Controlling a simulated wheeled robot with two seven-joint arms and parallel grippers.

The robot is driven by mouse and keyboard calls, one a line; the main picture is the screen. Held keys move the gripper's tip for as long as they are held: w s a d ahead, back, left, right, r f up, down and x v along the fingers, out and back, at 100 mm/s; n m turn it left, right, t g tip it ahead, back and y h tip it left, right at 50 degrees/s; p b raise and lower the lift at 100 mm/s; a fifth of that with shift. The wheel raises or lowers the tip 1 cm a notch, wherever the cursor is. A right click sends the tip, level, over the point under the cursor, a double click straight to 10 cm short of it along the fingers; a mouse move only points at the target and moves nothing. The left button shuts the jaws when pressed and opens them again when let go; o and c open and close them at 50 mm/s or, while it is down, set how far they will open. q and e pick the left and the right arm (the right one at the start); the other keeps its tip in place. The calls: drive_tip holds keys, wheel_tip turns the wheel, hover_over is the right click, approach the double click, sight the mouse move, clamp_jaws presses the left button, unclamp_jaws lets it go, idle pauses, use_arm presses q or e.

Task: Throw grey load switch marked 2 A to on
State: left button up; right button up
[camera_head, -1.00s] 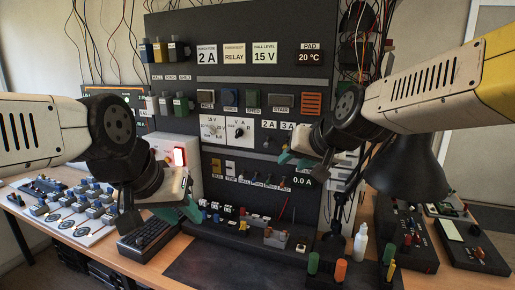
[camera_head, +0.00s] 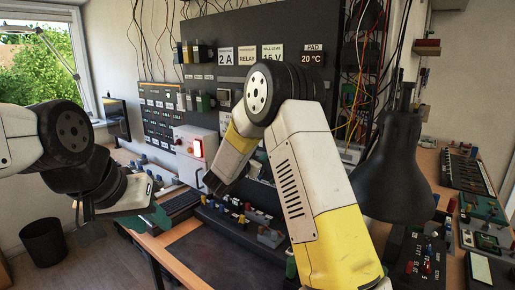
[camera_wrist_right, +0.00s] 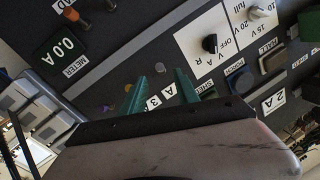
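The grey load switch marked 2 A is not distinguishable; in the head view my right arm covers that part of the dark board (camera_head: 225,27). In the right wrist view, my right gripper (camera_wrist_right: 160,85) shows two green fingers apart with nothing held between them. A small white label reading 3 A (camera_wrist_right: 158,98) lies by the fingers, partly covered. I cannot tell whether the fingers touch the board. In the head view my right fingers are hidden. My left gripper (camera_head: 122,224) is at the lower left, its fingers apart and empty, away from the board.
In the right wrist view, a 0.0 A meter (camera_wrist_right: 64,48) and a white dial plate with black knob (camera_wrist_right: 209,44) flank the fingers. A 2 A placard (camera_wrist_right: 273,101) lies at right. A black lamp (camera_head: 395,175) stands right of my right arm; a red-lit box (camera_head: 197,150) stands left.

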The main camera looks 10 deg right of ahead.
drive_tip(key=x, duration=0.7)
drive_tip(key=shift+d, duration=0.15)
drive_tip(key=shift+w, duration=0.1)
drive_tip(key=shift+c, duration=0.3)
clamp_jaws()
